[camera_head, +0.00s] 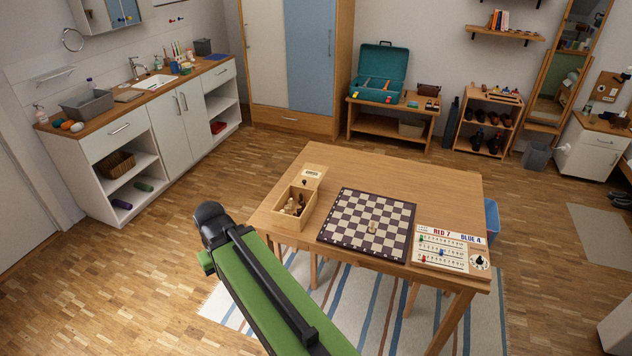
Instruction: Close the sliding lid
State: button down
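A wooden box (294,209) stands on the wooden table, left of the chessboard. Its top is partly open and pale and dark chess pieces (293,204) show inside. A light wooden lid (312,172) with a dark printed mark is at the box's far end, slid back from the opening. My green and black arm reaches up from the bottom edge and ends in a dark rounded joint, left of the table and apart from the box. No gripper fingers can be made out.
The table (412,171) also holds a chessboard (368,222) with one pale piece on it and a score board (452,249) at the right. Open floor lies between table and left counter (137,93).

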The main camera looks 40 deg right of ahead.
aim_at(311, 175)
jog(key=z, duration=0.1)
jog(key=i, duration=1)
jog(key=u, duration=0.1)
